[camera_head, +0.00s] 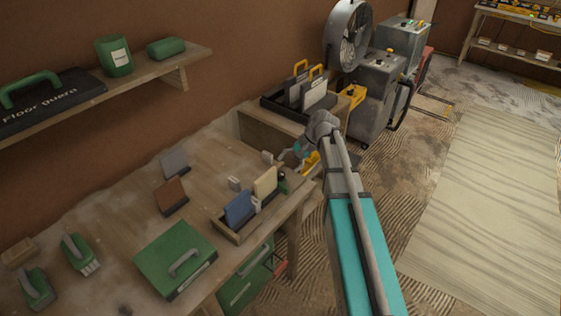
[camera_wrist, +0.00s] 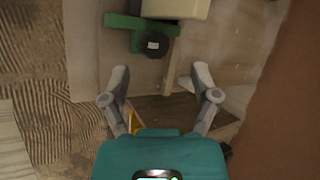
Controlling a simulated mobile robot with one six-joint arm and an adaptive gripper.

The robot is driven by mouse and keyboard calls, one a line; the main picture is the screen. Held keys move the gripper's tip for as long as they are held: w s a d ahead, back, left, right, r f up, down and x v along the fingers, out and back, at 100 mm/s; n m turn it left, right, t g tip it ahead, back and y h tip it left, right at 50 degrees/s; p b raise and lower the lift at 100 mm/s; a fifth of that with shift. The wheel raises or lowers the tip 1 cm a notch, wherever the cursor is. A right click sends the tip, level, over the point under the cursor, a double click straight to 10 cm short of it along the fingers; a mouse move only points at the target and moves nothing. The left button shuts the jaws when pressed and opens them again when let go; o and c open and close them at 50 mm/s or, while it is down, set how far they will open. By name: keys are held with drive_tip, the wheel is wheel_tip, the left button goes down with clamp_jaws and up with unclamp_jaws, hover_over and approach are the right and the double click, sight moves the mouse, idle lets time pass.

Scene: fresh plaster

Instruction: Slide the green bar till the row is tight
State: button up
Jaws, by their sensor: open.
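The green bar (camera_wrist: 140,24) with a round black knob (camera_wrist: 153,44) lies across the near end of the row in the wrist view. A cream block (camera_wrist: 175,8) shows just beyond it. In the head view a shallow wooden tray (camera_head: 236,232) on the bench holds a blue panel (camera_head: 238,207) and a cream panel (camera_head: 265,183). The green bar (camera_head: 283,186) is small and dark at the tray's right end. My gripper (camera_wrist: 161,76) is open and empty, its fingers apart, short of the knob. In the head view it is partly hidden by my arm.
Grey (camera_head: 174,163) and brown (camera_head: 171,196) panels stand behind the tray. A green case (camera_head: 176,259) lies at the front of the bench. A wooden box (camera_head: 262,132) with a black rack stands behind my gripper. A shelf (camera_head: 190,58) hangs on the wall.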

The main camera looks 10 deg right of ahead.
sight(280, 173)
drive_tip(key=a+r+h+p, duration=0.3)
drive_tip(key=r+h+p, duration=0.4)
drive_tip(key=r+p, duration=0.2)
drive_tip(key=p, duration=0.2)
drive_tip(key=shift+r+m+p, duration=0.3)
drive_tip(key=shift+r+p, duration=0.1)
drive_tip(key=shift+f, duration=0.15)
wheel_tip(280, 173, down, 14)
drive_tip(key=b, duration=1.3)
drive_tip(key=shift+r+b, duration=0.2)
drive_tip(key=shift+b, duration=0.2)
clamp_jaws()
